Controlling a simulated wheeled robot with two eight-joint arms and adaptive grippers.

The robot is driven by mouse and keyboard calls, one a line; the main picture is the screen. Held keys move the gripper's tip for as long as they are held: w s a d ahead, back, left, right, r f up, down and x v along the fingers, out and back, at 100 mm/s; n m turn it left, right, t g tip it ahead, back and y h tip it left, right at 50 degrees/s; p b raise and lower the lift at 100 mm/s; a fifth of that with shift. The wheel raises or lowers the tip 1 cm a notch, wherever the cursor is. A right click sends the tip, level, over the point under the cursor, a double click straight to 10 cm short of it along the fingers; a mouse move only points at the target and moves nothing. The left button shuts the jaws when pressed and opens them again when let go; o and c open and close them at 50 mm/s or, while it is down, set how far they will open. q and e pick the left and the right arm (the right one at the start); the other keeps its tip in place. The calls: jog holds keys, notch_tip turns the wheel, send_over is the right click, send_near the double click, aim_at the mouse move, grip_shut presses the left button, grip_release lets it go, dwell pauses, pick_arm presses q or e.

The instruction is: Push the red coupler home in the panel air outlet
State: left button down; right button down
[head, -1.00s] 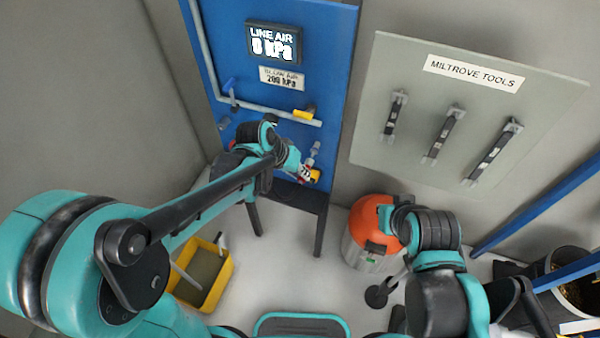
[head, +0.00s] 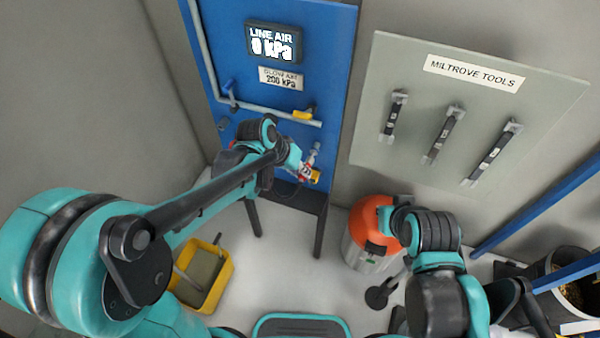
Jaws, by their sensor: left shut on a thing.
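A blue panel (head: 227,55) stands at the back with a display (head: 274,43) that reads LINE AIR 0 kPa. My left gripper (head: 305,172) is at the lower right of the panel, shut on a small red piece (head: 304,169), which I take to be the red coupler. Only a sliver of it shows between the fingers. A pale metal fitting (head: 314,150) is just above the gripper and may be the outlet. I cannot tell whether the coupler is seated. My right gripper is not clearly in view; its arm is at the lower right.
An orange-topped canister (head: 367,222) stands on the floor at right. A yellow bin (head: 224,279) is at lower left. A tool board (head: 395,160) hangs on the right wall.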

pick_arm(q)
jog(key=shift+w+d, duration=0.2)
jog(key=shift+w, duration=0.3)
jog(key=shift+w+d, duration=0.15)
jog(key=shift+w, duration=0.35)
jog(key=c, duration=1.4)
grip_release()
jog(key=v, duration=1.2)
jog(key=s+a+f+n+t+y+b, duration=0.1)
jog(key=s+a+f+y+b, duration=0.1)
jog(key=s+a+f+b, duration=0.4)
jog(key=s+a+f+n+t+y+b, duration=0.2)
jog(key=s+a+f+b, duration=0.4)
jog(key=f, duration=0.4)
jog(key=shift+s+a+f+t+b, duration=0.2)
jog(key=shift+s+f+t+b, duration=0.2)
jog(key=shift+s, duration=0.6)
